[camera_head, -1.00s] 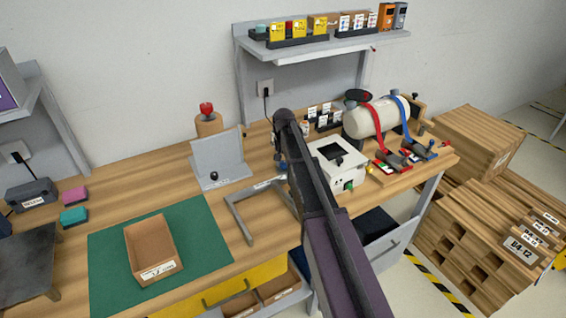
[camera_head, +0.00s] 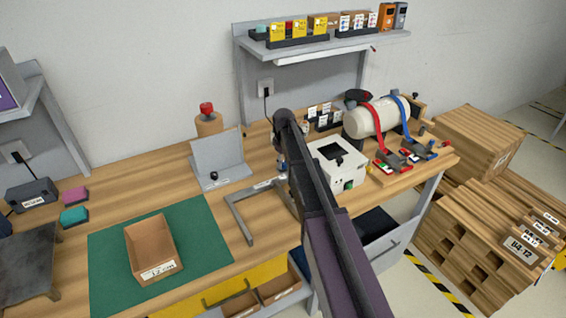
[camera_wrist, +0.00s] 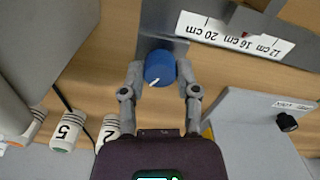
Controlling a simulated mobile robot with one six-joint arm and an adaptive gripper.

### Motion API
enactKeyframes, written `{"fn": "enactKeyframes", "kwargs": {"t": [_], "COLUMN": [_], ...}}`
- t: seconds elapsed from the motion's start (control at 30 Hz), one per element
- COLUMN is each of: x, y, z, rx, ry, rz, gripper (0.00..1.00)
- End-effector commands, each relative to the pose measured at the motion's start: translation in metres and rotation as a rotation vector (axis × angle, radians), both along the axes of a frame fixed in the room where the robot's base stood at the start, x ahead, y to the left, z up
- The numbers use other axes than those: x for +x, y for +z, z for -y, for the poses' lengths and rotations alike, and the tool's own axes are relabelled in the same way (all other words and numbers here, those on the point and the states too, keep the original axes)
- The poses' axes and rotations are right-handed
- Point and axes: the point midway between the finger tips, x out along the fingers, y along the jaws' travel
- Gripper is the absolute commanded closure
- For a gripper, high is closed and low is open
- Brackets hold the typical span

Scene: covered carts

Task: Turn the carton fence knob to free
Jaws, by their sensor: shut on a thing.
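The blue fence knob (camera_wrist: 160,64) stands on a grey plate in the wrist view, with a short white pointer mark toward its lower left. My gripper (camera_wrist: 160,76) is shut on it, one finger against each side. The white scale strip (camera_wrist: 235,38) beside it reads 20, 16 and 12 cm. The grey carton fence frame (camera_head: 240,222) lies on the wooden bench in the head view. An open brown carton (camera_head: 152,248) sits on the green mat (camera_head: 205,240).
A white box with a black top (camera_head: 340,165) stands right of my arm. A grey angled stand with a black knob (camera_head: 218,160) is behind the fence, and it shows in the wrist view (camera_wrist: 262,125). Numbered white cylinders (camera_wrist: 68,130) are at the wrist view's lower left.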

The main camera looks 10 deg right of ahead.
Motion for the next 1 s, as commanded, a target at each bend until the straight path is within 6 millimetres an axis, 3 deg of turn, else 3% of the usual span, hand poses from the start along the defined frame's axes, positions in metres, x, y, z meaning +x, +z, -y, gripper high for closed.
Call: {"fn": "enactKeyframes", "kwargs": {"t": [0.4, 0.93, 0.97, 1.0], "x": [-0.0035, -0.0035, -0.0035, -0.0035], "y": [-0.0005, -0.0005, -0.0005, -0.0005], "z": [-0.0002, -0.0003, -0.0003, -0.0004], "rx": [0.001, 0.001, 0.001, 0.001], "ry": [0.240, 0.272, 0.272, 0.272], "rz": [-0.007, -0.007, -0.007, -0.007], "gripper": [1.00, 1.00, 0.53, 0.41]}}
